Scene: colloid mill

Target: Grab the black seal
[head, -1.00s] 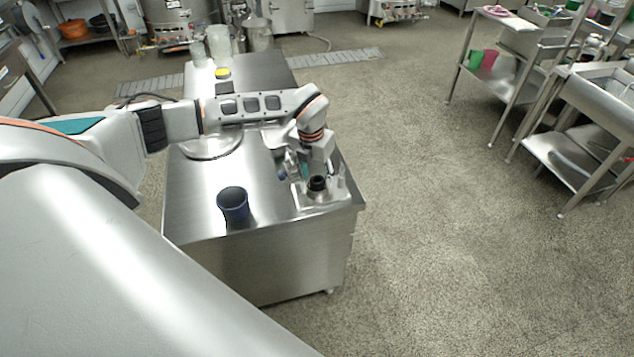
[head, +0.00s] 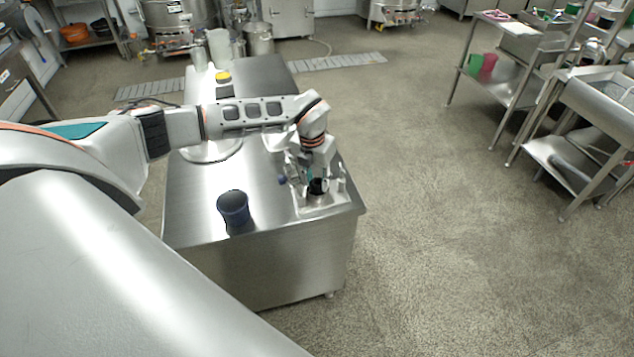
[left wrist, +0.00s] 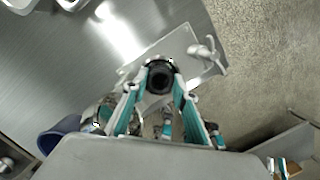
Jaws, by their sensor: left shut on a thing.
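The black seal (head: 318,187) is a small dark ring at the near right corner of the steel table. It stands over a pale tray (head: 308,206). In the left wrist view the seal (left wrist: 160,77) shows as a round dark ring with a hollow middle. My left gripper (head: 315,182) points down at it, and its teal-sided fingers (left wrist: 160,84) are shut on the seal from both sides. Whether the seal still touches what is under it cannot be told. My right gripper is in neither view.
A dark blue cup (head: 233,207) stands on the steel table (head: 200,222) left of the tray. A white fitting (left wrist: 205,52) sits on the tray beside the seal. A yellow-topped item (head: 223,77) stands farther back. Open floor lies right of the table.

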